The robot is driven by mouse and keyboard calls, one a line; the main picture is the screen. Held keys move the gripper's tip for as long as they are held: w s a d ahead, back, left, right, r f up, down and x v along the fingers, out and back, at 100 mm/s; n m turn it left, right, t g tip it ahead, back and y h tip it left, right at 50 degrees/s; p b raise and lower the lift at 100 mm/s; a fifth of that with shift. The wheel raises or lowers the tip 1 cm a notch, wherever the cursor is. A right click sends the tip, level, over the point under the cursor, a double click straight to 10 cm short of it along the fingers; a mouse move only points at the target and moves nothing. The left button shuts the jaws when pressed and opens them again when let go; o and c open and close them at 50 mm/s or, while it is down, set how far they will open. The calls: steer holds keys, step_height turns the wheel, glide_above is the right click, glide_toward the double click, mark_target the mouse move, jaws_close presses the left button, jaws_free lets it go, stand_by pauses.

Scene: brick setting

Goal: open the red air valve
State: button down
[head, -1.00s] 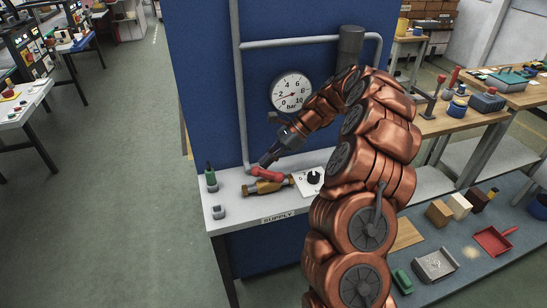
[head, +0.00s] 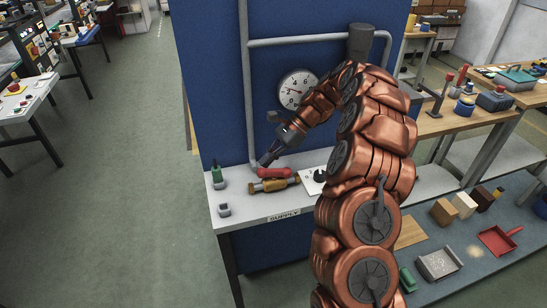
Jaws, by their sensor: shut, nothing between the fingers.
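The red air valve is a brass body (head: 268,186) lying on the white bench top, with a red lever (head: 276,172) on it. The lever lies roughly in line with the brass body. My gripper (head: 265,161) is shut and empty, pointing down-left, with its tips just above and behind the left end of the lever. I cannot tell whether the tips touch it. The round pressure gauge (head: 298,90), marked in bar, hangs on the blue panel, partly covered by my arm; its needle is too small to read surely.
The bench (head: 245,208) carries a "SUPPLY" label, a green-topped item (head: 217,174), a small grey block (head: 224,210) and a white plate with a black knob (head: 318,175). A grey pipe (head: 247,90) runs down the panel behind. Floor at left is clear.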

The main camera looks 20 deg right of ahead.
steer(key=shift+s+a, duration=0.1)
steer(key=shift+a, duration=0.35)
stand_by(0.6)
steer(key=shift+d, duration=0.1)
stand_by(1.3)
steer(key=v, duration=0.7)
steer(key=shift+r, duration=0.15)
stand_by(0.4)
